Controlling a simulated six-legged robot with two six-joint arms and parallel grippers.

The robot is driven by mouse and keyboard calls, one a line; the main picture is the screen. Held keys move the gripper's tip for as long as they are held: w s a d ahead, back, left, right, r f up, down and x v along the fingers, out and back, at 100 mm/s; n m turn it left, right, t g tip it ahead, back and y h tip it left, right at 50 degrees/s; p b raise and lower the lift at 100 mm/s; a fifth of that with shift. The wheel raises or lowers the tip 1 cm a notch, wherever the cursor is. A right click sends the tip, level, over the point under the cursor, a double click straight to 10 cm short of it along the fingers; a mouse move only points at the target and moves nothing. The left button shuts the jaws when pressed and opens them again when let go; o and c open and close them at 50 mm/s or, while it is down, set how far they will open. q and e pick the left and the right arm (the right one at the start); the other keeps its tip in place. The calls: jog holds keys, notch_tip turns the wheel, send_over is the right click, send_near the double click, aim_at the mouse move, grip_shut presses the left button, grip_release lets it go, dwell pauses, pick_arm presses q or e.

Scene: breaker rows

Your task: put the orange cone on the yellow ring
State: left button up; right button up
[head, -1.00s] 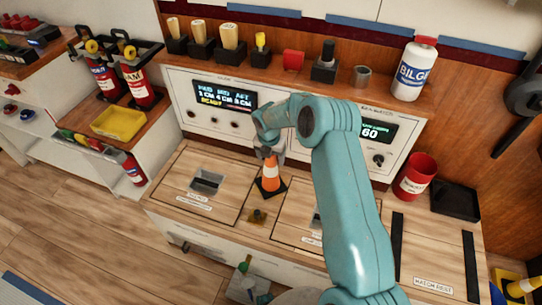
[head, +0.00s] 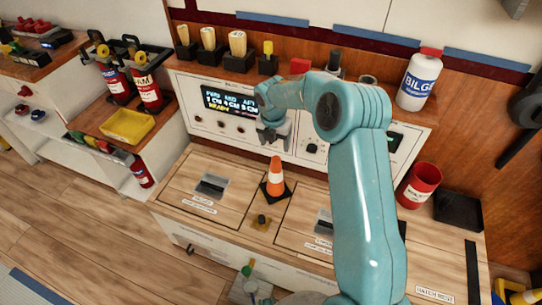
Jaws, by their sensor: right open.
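The orange cone (head: 275,180), with a white band and a dark square base, stands upright on the wooden counter between two hatch panels. My right gripper (head: 272,139) is open and empty above the cone's tip, apart from it. My right arm comes down over the counter's right half and hides part of it. I cannot make out a yellow ring clearly. My left gripper is not in view.
A small brass-coloured plate with a dark knob (head: 262,221) lies in front of the cone. A red cup (head: 418,185) and a black tray (head: 458,211) stand at the right. A shelf with a white bottle (head: 419,80) runs behind. A yellow tray (head: 127,125) sits at the left.

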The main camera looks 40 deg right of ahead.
jog(key=s+a+f+m+y, duration=0.25)
jog(key=a+f+m, duration=0.35)
jog(key=a, duration=0.4)
jog(key=s+a+f+m+y, duration=0.2)
jog(key=s+a+f+m, duration=0.2)
jog(key=a+f, duration=0.5)
jog(key=s+a+f+m, duration=0.1)
jog(key=s+a+m, duration=0.5)
jog(key=s+m, duration=0.1)
jog(key=s+a+f+m+y, duration=0.1)
jog(key=s+a+m, duration=0.5)
jog(key=s+m, duration=0.2)
jog(key=shift+s+a+f+m, duration=0.3)
jog(key=shift+s+a+f, duration=0.1)
jog(key=shift+s, duration=0.75)
